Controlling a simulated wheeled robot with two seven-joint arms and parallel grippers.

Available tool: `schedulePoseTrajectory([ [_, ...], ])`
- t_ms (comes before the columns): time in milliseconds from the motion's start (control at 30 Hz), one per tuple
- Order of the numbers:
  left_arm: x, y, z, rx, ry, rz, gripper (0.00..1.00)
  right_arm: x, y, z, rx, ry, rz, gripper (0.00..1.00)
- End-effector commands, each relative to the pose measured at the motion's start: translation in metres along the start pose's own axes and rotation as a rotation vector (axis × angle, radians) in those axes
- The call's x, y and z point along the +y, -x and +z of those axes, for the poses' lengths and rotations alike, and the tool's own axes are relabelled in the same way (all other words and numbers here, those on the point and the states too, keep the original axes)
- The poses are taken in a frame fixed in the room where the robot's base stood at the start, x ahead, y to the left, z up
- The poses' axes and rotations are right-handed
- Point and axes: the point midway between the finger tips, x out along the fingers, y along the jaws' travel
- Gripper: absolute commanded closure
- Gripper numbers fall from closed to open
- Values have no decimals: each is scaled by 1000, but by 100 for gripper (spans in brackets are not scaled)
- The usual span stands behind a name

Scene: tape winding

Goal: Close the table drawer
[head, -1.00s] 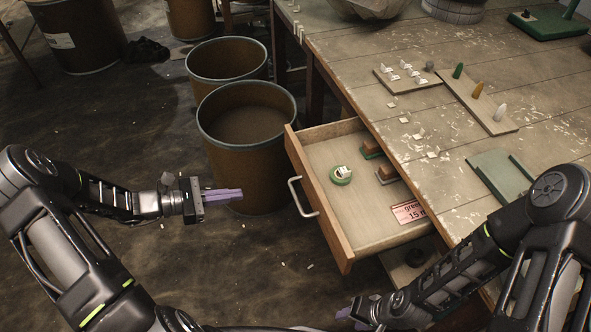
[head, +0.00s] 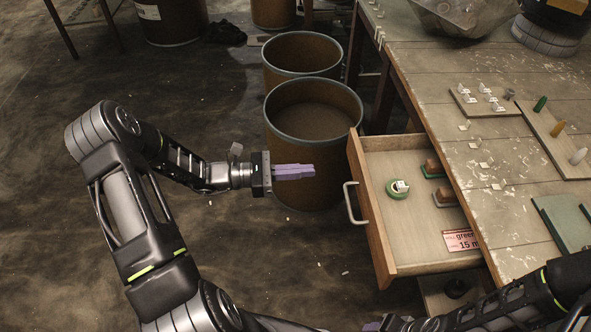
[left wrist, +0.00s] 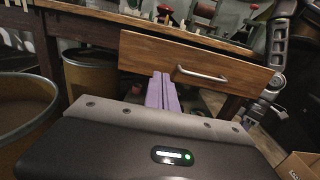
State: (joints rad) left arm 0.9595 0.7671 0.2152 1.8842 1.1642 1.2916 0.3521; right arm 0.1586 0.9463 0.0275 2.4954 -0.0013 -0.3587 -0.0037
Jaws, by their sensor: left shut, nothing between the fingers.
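The wooden table drawer (head: 371,222) stands pulled out from the table's left side, with a metal bar handle (head: 354,203) on its front. In the left wrist view the drawer front (left wrist: 150,53) and its handle (left wrist: 200,75) lie ahead of my gripper. My left gripper (head: 312,172) is shut and empty, with purple fingers pointing right toward the drawer front, a short gap away from it. The fingers also show in the left wrist view (left wrist: 162,92). My right gripper (head: 374,325) is at the bottom edge, mostly cut off, its jaw state unclear.
The drawer holds a green tape roll (head: 397,189), small brown-topped blocks (head: 445,197) and a red label card (head: 462,241). Two open brown drums (head: 313,150) stand behind my left gripper. The worn wooden table (head: 440,110) carries several small items.

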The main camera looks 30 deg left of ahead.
Motion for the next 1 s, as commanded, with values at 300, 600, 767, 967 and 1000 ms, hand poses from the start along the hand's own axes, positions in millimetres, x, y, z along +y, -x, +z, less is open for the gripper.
schedulePoseTrajectory([
  [300, -1, -65, 0, -1, 1, -3, 100, 0, 0, 0, 0, 0, 0, 57],
  [600, 0, -98, 0, 0, 0, 0, 100, 0, 0, 0, 0, 0, 0, 57],
  [767, 0, -100, 0, 1, 0, 1, 100, 0, 0, 0, 0, 0, 0, 57],
  [967, 0, -100, 0, 1, 0, 1, 100, 0, 0, 0, 0, 0, 0, 57],
  [1000, 0, -100, 0, 1, 0, 0, 100, 0, 0, 0, 0, 0, 0, 57],
])
